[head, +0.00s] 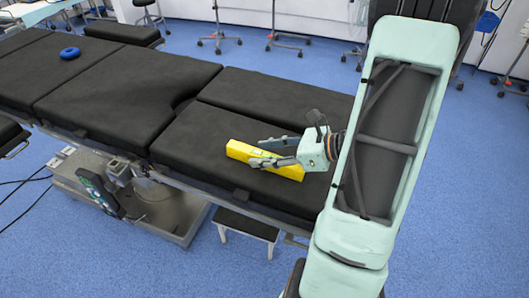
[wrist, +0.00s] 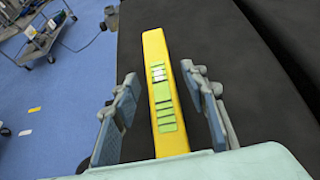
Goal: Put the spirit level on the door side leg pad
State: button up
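The yellow spirit level (head: 238,150) lies flat on the black leg pad (head: 190,142) nearer to me. A second leg pad (head: 290,101) lies beyond it, across a narrow gap; the frames do not show which is the door side one. My gripper (head: 258,152) is open, low over the level. In the wrist view, the level (wrist: 152,50) with its green vial windows runs lengthwise between the spread fingers (wrist: 160,80). A gap shows on each side. Part of the level is hidden by my fingers in the head view.
The operating table (head: 128,78) extends to the left, with a blue ring (head: 70,53) on its far section. A small step stool (head: 247,228) stands on the floor below the leg pads. Wheeled stands are along the back. The far leg pad's top is bare.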

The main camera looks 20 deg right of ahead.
jog(key=shift+r+p, duration=0.35)
jog(key=shift+r, duration=0.1)
jog(key=p+v, duration=0.2)
jog(key=v, duration=1)
jog(key=shift+r, duration=0.2)
